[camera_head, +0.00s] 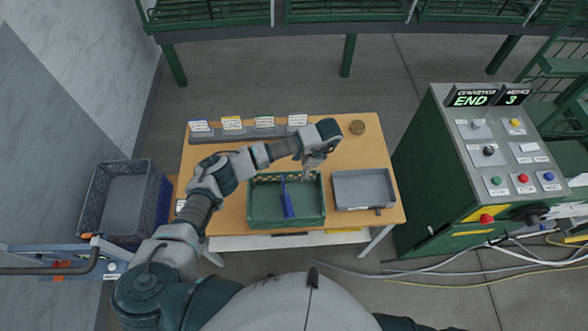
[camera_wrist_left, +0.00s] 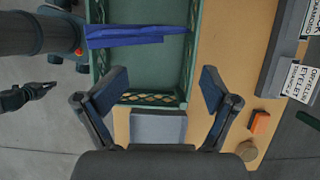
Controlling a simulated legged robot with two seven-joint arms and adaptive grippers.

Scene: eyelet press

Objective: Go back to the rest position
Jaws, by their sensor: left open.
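My left gripper (camera_head: 314,172) is above the table, over the upper right part of a green crate (camera_head: 250,208). In the left wrist view my left gripper (camera_wrist_left: 165,78) has its two fingers wide apart with nothing between them. A blue item (camera_head: 287,200) lies in the crate; in the wrist view the blue item (camera_wrist_left: 135,36) is apart from the fingers. My right gripper (camera_wrist_left: 38,92) seems to show small and dark at the left of the wrist view, over the floor; its opening is unclear. The head view does not show it.
A grey tray (camera_head: 363,186) is right of the crate on the wooden table (camera_head: 375,150). Labelled holders (camera_head: 250,133) line the back edge, with a round brown item (camera_head: 357,127) nearby. A blue-grey bin (camera_head: 124,200) stands left. A green control cabinet (camera_head: 430,190) stands right; cables cross the floor.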

